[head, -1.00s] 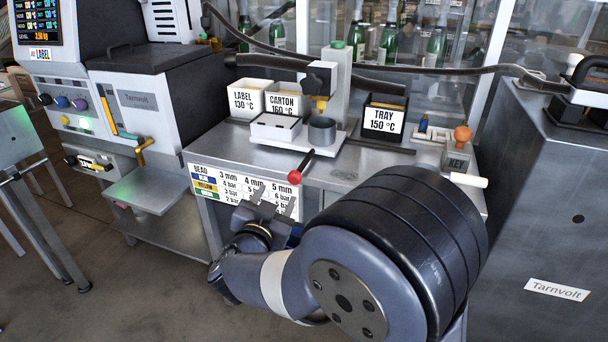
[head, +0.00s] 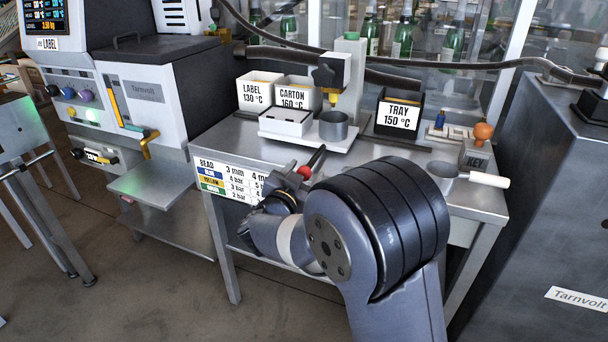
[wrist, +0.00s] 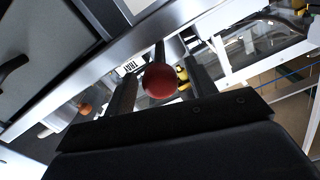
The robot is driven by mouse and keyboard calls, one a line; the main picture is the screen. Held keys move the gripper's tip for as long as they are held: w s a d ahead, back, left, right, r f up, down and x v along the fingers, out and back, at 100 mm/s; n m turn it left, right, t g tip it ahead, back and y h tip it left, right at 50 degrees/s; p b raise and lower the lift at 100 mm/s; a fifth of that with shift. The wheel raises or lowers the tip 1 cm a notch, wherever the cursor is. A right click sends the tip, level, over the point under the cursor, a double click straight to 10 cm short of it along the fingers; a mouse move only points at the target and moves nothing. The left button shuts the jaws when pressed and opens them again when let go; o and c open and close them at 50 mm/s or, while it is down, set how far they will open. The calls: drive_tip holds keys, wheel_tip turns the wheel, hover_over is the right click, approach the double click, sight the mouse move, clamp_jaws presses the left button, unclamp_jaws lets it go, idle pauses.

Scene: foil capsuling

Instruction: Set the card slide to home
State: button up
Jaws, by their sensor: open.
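A dark rod ending in a red ball knob (head: 304,173) sticks out at the front of the pale slide plate (head: 338,141) on the bench. The plate bears a white box (head: 286,121) and a grey metal cup (head: 334,125), below a yellow-tipped nozzle (head: 333,98). My gripper (wrist: 160,66) is open, with one finger on each side of the red knob (wrist: 160,82) in the wrist view. I cannot tell whether either finger touches it. In the head view, my wrist is just below and left of the knob and the fingers are mostly hidden.
Bins marked LABEL (head: 258,92), CARTON (head: 297,95) and TRAY (head: 399,117) stand at the back of the bench. A KEY block with an orange knob (head: 483,131) and a white-handled pan (head: 453,174) are at the right. A pressure chart (head: 229,182) hangs at the bench front.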

drive_tip(key=shift+w, duration=0.2)
clamp_jaws()
idle(0.5)
